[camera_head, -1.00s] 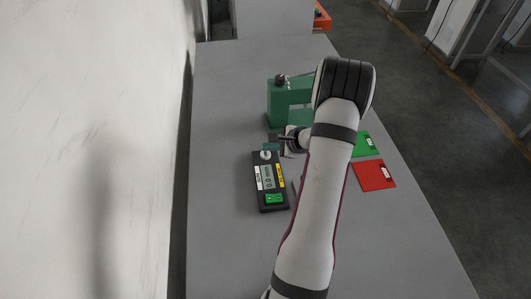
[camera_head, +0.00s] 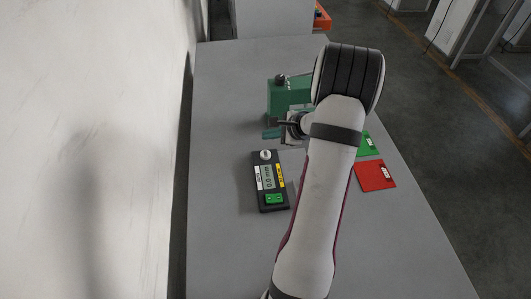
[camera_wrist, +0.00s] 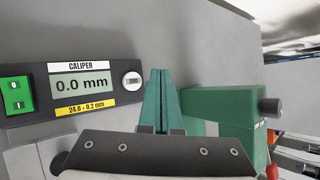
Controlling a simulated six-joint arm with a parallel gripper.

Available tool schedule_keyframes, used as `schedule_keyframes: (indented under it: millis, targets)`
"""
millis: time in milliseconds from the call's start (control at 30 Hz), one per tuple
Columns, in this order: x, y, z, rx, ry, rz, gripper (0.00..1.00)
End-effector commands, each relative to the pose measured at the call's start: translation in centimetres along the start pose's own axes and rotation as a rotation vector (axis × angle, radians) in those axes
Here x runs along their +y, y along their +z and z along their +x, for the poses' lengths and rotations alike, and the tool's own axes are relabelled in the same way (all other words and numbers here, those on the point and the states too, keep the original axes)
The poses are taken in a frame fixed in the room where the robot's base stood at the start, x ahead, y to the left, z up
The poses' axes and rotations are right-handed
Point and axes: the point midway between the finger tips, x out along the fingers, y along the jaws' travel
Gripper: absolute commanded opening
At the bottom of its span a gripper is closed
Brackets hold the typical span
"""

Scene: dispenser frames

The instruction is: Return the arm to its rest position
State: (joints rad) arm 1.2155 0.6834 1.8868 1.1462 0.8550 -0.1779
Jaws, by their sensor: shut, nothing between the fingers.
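My gripper (camera_wrist: 160,100) shows in the wrist view with its two green fingers together and nothing between them. In the head view my gripper (camera_head: 271,133) is just above and beyond the caliper box, apart from it, and left of my forearm. The black caliper box (camera_head: 270,197) lies on the table. In the wrist view the caliper box (camera_wrist: 112,65) has a display reading 0.0 mm, a yellow label "24.0 ± 0.2 mm", a round knob and a green switch.
A green dispenser frame (camera_head: 285,95) stands behind my gripper, partly hidden by my arm. A green plate (camera_head: 367,147) and a red plate (camera_head: 374,176) lie right of my arm. The grey table (camera_head: 225,95) is bare at left. A white wall (camera_head: 130,120) runs along the left.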

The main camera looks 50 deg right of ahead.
Motion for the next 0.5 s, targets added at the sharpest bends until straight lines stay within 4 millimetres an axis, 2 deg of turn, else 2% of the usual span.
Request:
schedule_keyframes:
  millis: [400, 467, 500]
  targets:
    - [0.0, 0.0, 0.0, 0.000, 0.001, -0.001, 0.00]
    - [0.1, 0.9, 0.0, -0.010, 0.010, -0.021, 0.00]
    - [0.3, 2.5, 0.0, -0.027, 0.029, -0.055, 0.00]
